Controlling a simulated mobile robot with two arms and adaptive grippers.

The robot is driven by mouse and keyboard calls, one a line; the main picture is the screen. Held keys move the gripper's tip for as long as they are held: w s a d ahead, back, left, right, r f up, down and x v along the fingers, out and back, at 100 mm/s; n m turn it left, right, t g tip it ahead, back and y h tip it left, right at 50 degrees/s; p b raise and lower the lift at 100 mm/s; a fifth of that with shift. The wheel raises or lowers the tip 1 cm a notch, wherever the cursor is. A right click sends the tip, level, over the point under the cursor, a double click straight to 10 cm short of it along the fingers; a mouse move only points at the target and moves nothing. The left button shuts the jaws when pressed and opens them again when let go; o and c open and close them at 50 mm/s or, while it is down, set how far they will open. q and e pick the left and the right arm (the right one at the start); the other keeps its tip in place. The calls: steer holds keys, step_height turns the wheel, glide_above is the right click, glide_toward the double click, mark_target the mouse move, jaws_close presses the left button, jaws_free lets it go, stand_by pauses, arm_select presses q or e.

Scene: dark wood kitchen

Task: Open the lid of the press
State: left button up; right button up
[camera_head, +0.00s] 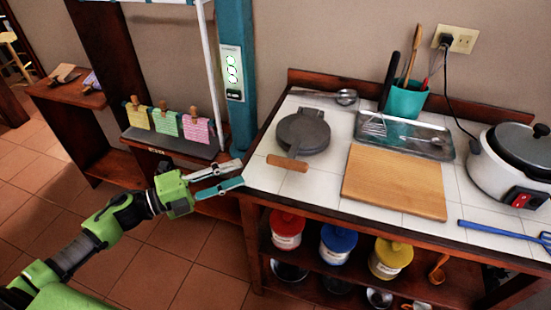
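The press (303,132) is a round dark grey iron with a wooden handle (287,163) pointing toward the front edge of the white tiled counter. Its lid looks closed and flat. My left gripper (241,173) is at the counter's left front corner, left of the wooden handle and apart from it. Its two fingers, one pale and one teal, are spread with a gap between them, and nothing shows between them. My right gripper is not in view.
A ladle (345,97) lies behind. A rice cooker (510,160) and blue utensil (505,234) are at right. A teal post (236,60) stands behind left. Canisters sit on the lower shelf.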

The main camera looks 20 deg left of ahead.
mark_target(267, 162)
arm_select(q)
steer(key=p+x, duration=0.2)
steer(key=x, duration=0.7)
steer(key=shift+w+d+r, duration=0.1)
steer(key=shift+w+d, duration=0.15)
steer(key=shift+w, duration=0.05)
steer(key=shift+w+d, duration=0.45)
steer(key=shift+d, duration=0.05)
steer(key=shift+w+d, duration=0.1)
steer(key=shift+w, duration=0.05)
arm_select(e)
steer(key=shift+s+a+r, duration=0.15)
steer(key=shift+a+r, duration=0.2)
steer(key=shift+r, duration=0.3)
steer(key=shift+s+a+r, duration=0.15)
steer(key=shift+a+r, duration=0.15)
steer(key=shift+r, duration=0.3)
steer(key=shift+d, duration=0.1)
arm_select(q)
jaws_close()
